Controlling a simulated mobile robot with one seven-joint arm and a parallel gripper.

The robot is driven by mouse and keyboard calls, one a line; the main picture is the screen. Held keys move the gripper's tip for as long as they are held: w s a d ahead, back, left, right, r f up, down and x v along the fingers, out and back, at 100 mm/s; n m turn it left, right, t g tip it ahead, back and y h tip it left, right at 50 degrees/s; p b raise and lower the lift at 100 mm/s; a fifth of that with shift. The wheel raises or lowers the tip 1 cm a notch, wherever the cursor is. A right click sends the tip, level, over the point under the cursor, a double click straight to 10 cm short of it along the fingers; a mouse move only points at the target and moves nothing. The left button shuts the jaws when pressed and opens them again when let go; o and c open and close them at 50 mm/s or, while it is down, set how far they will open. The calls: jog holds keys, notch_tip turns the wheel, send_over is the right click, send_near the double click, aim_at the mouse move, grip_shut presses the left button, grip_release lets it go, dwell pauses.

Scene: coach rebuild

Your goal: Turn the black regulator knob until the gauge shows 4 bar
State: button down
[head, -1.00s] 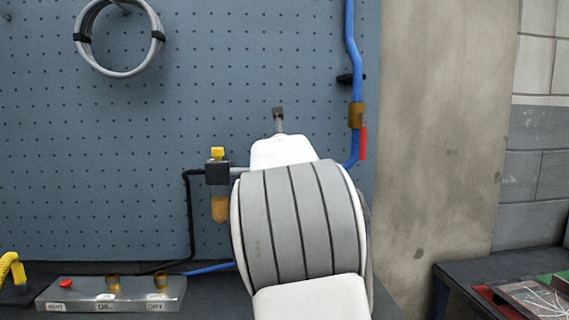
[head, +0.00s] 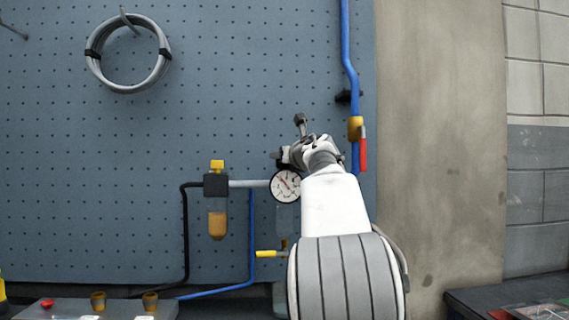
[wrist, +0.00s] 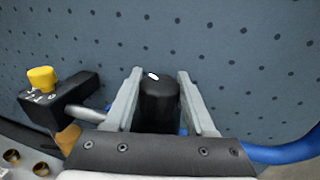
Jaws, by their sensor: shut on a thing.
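The black regulator knob (wrist: 158,104) stands upright between the two fingers of my gripper (wrist: 158,100) in the wrist view. My gripper is shut on it. In the head view my gripper and wrist (head: 290,158) are at the regulator and hide most of the knob. The round white gauge (head: 285,186) faces the head camera just below my gripper. Its dial has a reddish needle, too small to read for a value. The gauge does not show in the wrist view.
A lubricator with a yellow cap (head: 217,165) and amber bowl stands left of the gauge, joined by a grey pipe (head: 248,183). A blue pipe with a red-handled valve (head: 363,153) runs on the right. A yellow lever (head: 268,253) sits below the gauge.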

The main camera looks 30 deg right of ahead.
jog(key=shift+y, duration=0.3)
dwell(0.4)
jog(key=shift+c, duration=1.2)
grip_release()
jog(key=s+a+b, duration=0.1)
jog(key=s+a, duration=0.2)
jog(key=s, duration=1.4)
jog(key=shift+a, duration=0.1)
